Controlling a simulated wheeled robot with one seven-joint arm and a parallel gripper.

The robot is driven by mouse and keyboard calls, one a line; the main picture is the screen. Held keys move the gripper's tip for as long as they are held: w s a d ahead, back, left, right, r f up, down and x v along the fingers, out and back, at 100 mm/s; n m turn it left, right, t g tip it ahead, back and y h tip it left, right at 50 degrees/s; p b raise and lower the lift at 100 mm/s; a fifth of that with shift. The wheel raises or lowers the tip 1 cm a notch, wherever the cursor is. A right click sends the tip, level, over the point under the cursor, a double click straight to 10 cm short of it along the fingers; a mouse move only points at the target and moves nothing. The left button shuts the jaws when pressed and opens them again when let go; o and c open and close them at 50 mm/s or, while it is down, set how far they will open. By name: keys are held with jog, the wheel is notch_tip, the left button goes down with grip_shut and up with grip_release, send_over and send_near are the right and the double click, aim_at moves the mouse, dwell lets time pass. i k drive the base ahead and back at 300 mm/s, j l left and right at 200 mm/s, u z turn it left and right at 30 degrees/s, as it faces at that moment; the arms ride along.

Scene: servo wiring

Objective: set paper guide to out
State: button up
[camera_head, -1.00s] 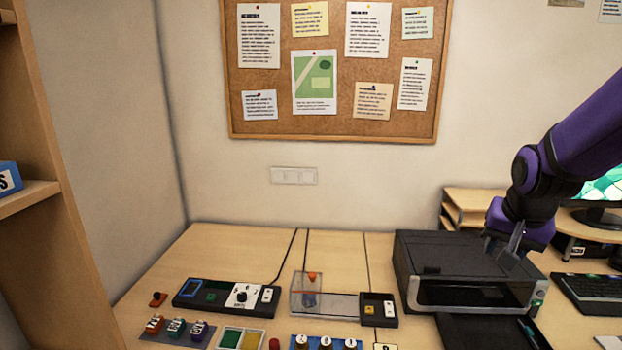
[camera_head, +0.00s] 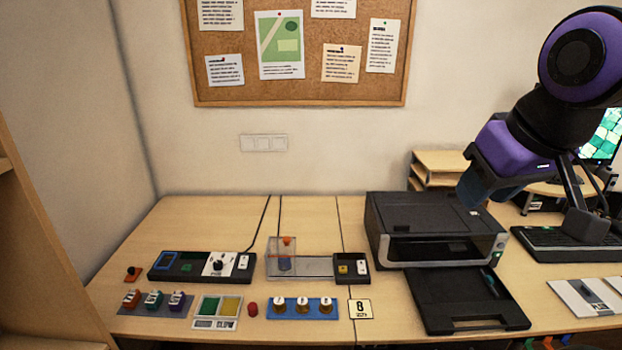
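The black printer (camera_head: 418,212) stands on the desk right of centre. Its flat black tray (camera_head: 455,305) extends from the front, toward me. A small teal-marked part (camera_head: 492,282) shows on the tray's right side; it may be the paper guide, but its setting is too small to read. My gripper (camera_head: 528,205) is raised over the right of the printer, nearer to me and apart from the tray. Its two dark fingers are spread wide, with nothing seen between them.
A keyboard (camera_head: 570,243) and papers (camera_head: 588,296) lie right.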

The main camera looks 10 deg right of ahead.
aim_at(489, 280)
jog(key=z, duration=1.25)
